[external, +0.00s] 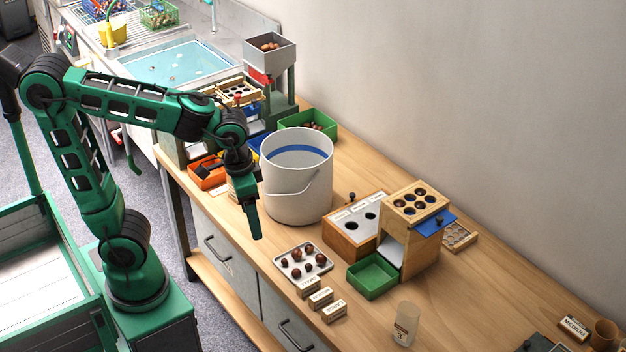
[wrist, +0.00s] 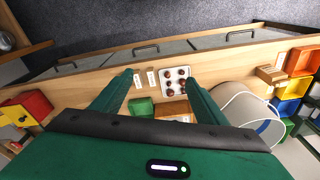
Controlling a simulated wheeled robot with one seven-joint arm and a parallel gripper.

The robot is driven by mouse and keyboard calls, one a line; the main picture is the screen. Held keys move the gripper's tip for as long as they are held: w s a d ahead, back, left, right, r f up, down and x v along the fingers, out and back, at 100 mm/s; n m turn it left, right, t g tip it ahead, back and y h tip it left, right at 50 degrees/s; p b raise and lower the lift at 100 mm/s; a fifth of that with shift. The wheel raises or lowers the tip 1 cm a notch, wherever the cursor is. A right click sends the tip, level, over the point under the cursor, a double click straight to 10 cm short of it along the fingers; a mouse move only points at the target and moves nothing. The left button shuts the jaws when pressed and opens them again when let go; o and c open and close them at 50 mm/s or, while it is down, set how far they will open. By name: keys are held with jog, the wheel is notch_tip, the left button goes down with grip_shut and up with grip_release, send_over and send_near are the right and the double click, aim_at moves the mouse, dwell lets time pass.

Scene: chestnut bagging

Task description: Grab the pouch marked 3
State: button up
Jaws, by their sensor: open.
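My gripper (external: 256,234) points down near the bench's front edge, left of the white bucket and well left of that container. In the wrist view my gripper (wrist: 160,79) is open, its two green fingers spread apart with nothing held between them.
The white bucket (external: 297,190) stands right of my gripper. A chestnut tray (external: 282,263), label blocks (external: 321,298), a green bin (external: 373,277) and a wooden sorting stand (external: 412,245) occupy the middle. Bare bench (external: 475,285) lies right of the stand.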

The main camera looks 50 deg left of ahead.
jog(key=w+d+f+n+t, duration=0.2)
jog(key=w+d+f, duration=0.1)
jog(key=w+d, duration=0.7)
jog(key=n+t+y, duration=0.2)
jog(key=n+t, duration=0.1)
jog(key=t, duration=0.7)
send_over(395, 320)
jog(key=s+d, duration=0.3)
notch_tip(395, 320, down, 14)
jog(key=x, duration=1)
jog(key=shift+a, duration=0.2)
jog(key=c, duration=1.4)
